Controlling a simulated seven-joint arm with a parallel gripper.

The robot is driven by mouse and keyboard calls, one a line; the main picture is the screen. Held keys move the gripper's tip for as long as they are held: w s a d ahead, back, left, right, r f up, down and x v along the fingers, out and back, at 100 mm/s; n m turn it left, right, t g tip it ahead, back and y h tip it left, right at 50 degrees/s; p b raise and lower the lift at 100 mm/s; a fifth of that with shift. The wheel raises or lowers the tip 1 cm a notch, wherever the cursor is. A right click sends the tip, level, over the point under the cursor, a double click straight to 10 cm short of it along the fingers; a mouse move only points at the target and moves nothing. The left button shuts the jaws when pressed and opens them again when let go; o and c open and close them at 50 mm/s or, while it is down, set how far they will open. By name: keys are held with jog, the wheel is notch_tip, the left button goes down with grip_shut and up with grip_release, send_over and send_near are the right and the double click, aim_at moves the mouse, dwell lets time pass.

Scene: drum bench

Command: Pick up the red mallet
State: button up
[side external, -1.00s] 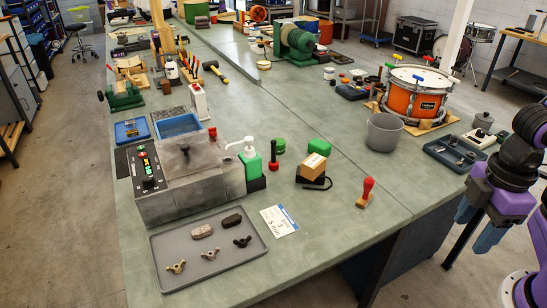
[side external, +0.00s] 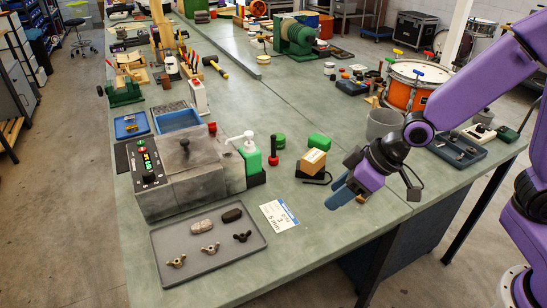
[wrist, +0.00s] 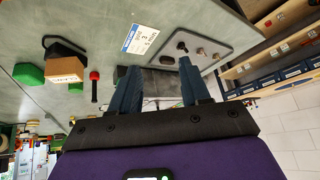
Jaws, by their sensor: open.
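A small mallet-like thing with a red end and a dark shaft (side external: 273,156) is on the bench, between the green pump bottle and the cardboard box. The red-handled stamp is not visible now.
The green pump bottle (side external: 251,160) and grey fixture (side external: 180,175) stand left of the mallet. A cardboard box (side external: 313,161) and green block (side external: 319,142) are to its right. A note card (side external: 279,215) and grey tray (side external: 208,262) lie nearer. Bench around the card is clear.

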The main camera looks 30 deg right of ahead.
jog(key=w+f+m+t, duration=0.25)
jog(key=w+t, duration=0.25)
jog(key=w, duration=0.8)
jog(key=m+t+h, duration=0.3)
jog(key=m+t, duration=0.1)
send_near(274, 139)
jog(key=x, duration=0.7)
jog(key=shift+w+d, duration=0.15)
jog(key=shift+w, duration=0.3)
jog(key=x, duration=0.3)
jog(key=shift+f, duration=0.3)
jog(key=shift+x, duration=0.95)
grip_shut()
